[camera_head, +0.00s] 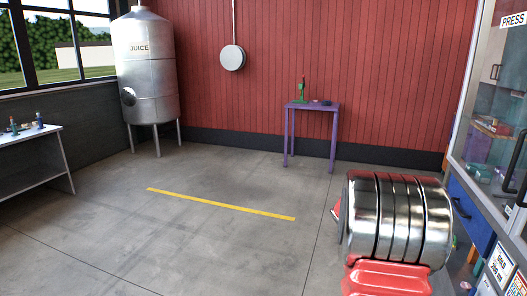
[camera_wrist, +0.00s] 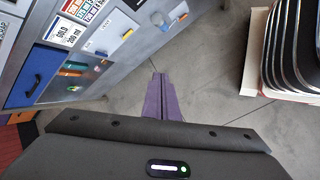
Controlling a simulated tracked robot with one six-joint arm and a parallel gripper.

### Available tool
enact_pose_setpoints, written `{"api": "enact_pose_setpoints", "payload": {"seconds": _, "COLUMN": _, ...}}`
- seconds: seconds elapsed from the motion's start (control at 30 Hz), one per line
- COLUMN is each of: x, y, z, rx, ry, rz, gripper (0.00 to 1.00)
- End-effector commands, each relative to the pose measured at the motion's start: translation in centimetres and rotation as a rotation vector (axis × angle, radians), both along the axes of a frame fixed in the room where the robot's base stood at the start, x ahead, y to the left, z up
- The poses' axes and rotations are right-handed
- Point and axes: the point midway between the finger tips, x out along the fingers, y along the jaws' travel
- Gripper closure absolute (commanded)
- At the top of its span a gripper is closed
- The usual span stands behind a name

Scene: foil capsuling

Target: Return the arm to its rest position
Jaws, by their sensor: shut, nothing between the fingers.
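My gripper (camera_wrist: 159,78) shows in the wrist view as two purple fingers lying together below the middle of the picture. It is shut and nothing is held between the fingers. The dark gripper body fills the bottom of that view, with a small green light on it. The fingers point over bare grey floor, beside the front of a grey cabinet (camera_wrist: 112,42). In the head view I cannot make out the gripper.
The cabinet, with its glass upper part (camera_head: 494,135), stands close at the right. A purple table (camera_head: 311,105) with a green device (camera_head: 301,92) is by the red wall. A juice tank (camera_head: 150,75) and grey bench (camera_head: 32,136) stand left. The middle floor is clear.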

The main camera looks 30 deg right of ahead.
Motion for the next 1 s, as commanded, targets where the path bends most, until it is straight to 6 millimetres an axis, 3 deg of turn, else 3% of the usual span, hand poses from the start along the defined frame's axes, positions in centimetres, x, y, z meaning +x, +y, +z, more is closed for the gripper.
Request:
{"api": "enact_pose_setpoints", "payload": {"seconds": 0.1, "x": 1.4, "y": 4.2, "z": 1.1, "rx": 0.018, "ry": -0.089, "rz": -0.026, "gripper": 1.0}}
{"api": "enact_pose_setpoints", "payload": {"seconds": 0.5, "x": 4.3, "y": 17.7, "z": 3.9, "rx": 0.107, "ry": -0.35, "rz": -0.102, "gripper": 1.0}}
{"api": "enact_pose_setpoints", "payload": {"seconds": 1.0, "x": 4.3, "y": 32.9, "z": 6.9, "rx": 0.262, "ry": -0.603, "rz": -0.104, "gripper": 1.0}}
